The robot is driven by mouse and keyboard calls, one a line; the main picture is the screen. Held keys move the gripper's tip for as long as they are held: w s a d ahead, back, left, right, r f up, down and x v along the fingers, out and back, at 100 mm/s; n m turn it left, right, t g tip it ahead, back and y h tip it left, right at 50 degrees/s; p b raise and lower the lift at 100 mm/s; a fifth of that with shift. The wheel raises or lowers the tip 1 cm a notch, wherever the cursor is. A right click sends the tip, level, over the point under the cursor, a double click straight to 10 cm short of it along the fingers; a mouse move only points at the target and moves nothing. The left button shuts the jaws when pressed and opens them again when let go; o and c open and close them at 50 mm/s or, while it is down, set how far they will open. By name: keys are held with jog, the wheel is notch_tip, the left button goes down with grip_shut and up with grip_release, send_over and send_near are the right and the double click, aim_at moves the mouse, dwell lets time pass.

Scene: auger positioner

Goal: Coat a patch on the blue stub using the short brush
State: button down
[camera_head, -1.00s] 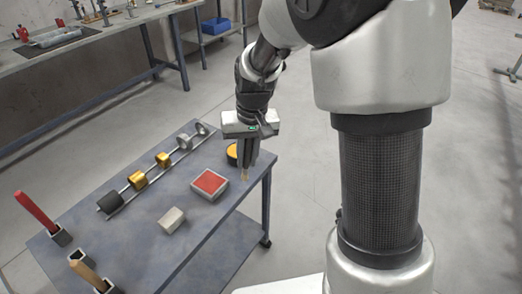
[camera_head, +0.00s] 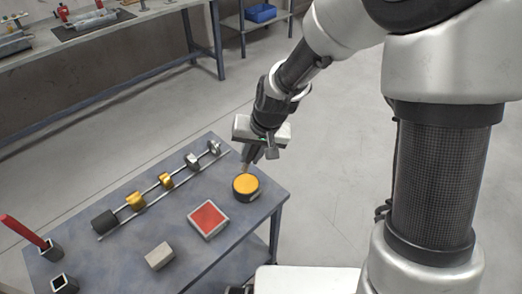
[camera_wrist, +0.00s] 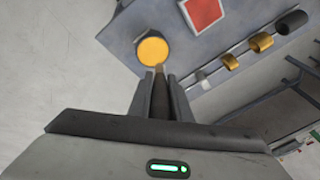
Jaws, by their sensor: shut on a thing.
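My gripper (camera_head: 247,162) is shut on a brush, near the far edge of a round black pot with yellow contents (camera_head: 246,184). The brush's tan tip (camera_wrist: 160,67) shows between the fingertips in the wrist view, right by the rim of the pot (camera_wrist: 153,50); I cannot tell whether it touches. The rest of the brush is hidden by the fingers. A rod (camera_head: 150,194) on the table carries a black cylinder (camera_head: 104,221), gold pieces (camera_head: 135,201) and silver pieces (camera_head: 192,161). I cannot make out a blue stub.
A red-topped square tray (camera_head: 208,219) and a pale block (camera_head: 159,256) stand on the blue-grey table (camera_head: 110,261). A red-handled tool (camera_head: 22,231) stands in a holder at the left. An empty-looking holder (camera_head: 63,284) is near it. A workbench (camera_head: 120,32) stands behind.

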jog(key=shift+w, duration=0.25)
jog(key=shift+f, duration=0.15)
jog(key=shift+f+b, duration=2.1)
jog(key=shift+f, duration=0.7)
jog(key=shift+f+b, duration=0.6)
jog(key=shift+f, duration=0.05)
jog(key=shift+r, duration=0.1)
jog(key=shift+r+p, duration=2.45)
jog(key=shift+r, duration=1)
